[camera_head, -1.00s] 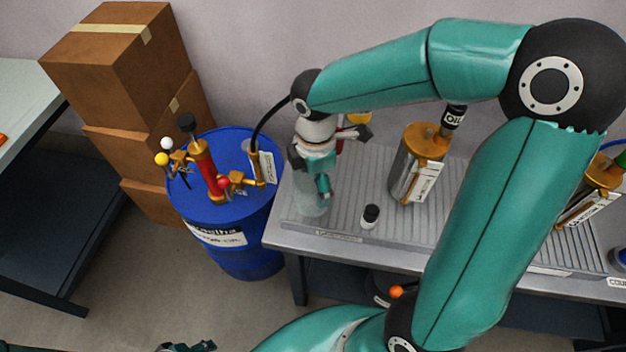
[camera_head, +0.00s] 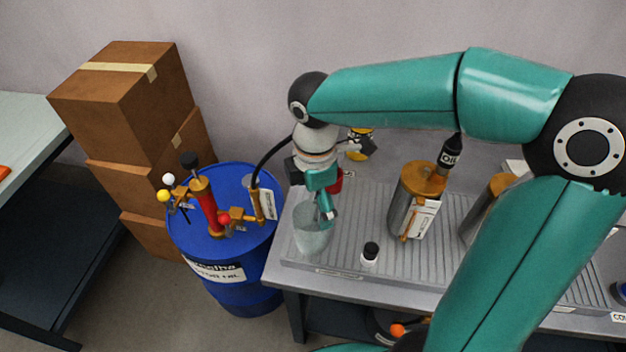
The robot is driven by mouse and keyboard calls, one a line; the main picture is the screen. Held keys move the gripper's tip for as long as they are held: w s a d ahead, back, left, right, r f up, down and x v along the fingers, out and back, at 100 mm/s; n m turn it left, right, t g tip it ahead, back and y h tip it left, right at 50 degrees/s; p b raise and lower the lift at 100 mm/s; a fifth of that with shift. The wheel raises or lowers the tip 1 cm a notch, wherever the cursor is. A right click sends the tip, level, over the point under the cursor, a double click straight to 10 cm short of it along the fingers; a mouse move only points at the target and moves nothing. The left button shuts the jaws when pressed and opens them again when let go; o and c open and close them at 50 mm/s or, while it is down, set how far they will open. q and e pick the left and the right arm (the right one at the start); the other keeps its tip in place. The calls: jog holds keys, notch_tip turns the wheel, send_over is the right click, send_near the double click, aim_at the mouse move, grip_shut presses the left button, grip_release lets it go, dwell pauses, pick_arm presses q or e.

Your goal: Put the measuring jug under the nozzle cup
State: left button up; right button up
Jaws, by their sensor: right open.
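The measuring jug (camera_head: 312,238), a clear, greyish vessel, stands upright at the left end of the ribbed bench top. My right gripper (camera_head: 325,212) comes down from above at the jug's upper right side. Its jaws are open, and one teal finger overlaps the jug's rim. I cannot tell whether they touch. A brass fitting with a white label (camera_head: 267,204) stands at the right edge of the blue drum, where the black hose comes down. It may be the nozzle cup, but this is unclear. My left gripper is out of view.
The blue drum (camera_head: 222,275) carries a red and brass hand pump (camera_head: 207,207), left of the bench. A small black-capped bottle (camera_head: 370,254) and a brass-topped can (camera_head: 405,212) stand on the bench.

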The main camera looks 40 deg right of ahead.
notch_tip(320, 180, up, 5)
jog(key=shift+r, duration=0.2)
jog(key=shift+p, duration=0.3)
